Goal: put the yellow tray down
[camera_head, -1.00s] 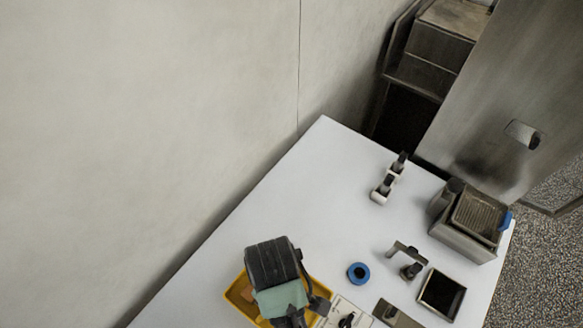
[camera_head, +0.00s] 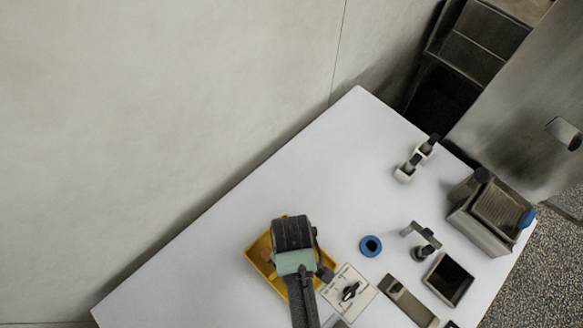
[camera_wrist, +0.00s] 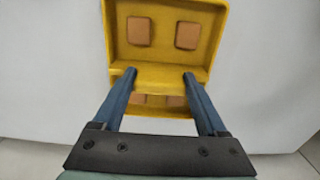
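The yellow tray (camera_head: 256,249) is at the lower middle of the head view, over the white table and partly hidden under my gripper. In the wrist view the tray (camera_wrist: 160,72) fills the top middle, with orange-brown square pieces in it on both sides of a raised middle bar. My gripper (camera_wrist: 159,77) has its two blue fingers at this bar, one on each side of its middle part, and appears shut on it. The fingertips' exact contact is hard to see. The tray looks about level; whether it touches the table I cannot tell.
A white panel with a black knob (camera_head: 350,289) lies just right of the tray. A blue ring (camera_head: 371,246), a dark open box (camera_head: 449,279) and a grey machine (camera_head: 480,235) stand further right. The table (camera_head: 300,175) is clear behind the tray, towards the wall.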

